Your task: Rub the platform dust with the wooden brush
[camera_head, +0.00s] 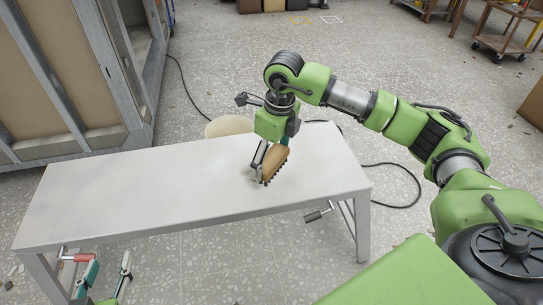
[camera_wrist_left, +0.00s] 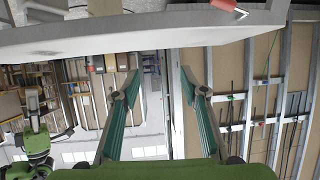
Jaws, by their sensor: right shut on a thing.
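The wooden brush (camera_head: 274,159) has a brown wooden body and dark bristles. My right gripper (camera_head: 268,154) is shut on it and holds it tilted, bristles down, at the right part of the pale platform (camera_head: 130,190). The bristles are at or very near the platform top; I cannot tell if they touch. Any dust is too faint to make out clearly. My left gripper (camera_head: 107,277) is open and empty below the platform's front left edge. Its two spread fingers also show in the left wrist view (camera_wrist_left: 160,95), with the platform edge (camera_wrist_left: 150,38) above them.
A clamp with a red handle (camera_head: 82,257) sits at the platform's front left, and another clamp (camera_head: 317,214) at the front right. A round beige stool (camera_head: 229,125) stands behind. Black cable (camera_head: 405,204) lies on the floor. A panelled frame (camera_head: 60,80) stands at left.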

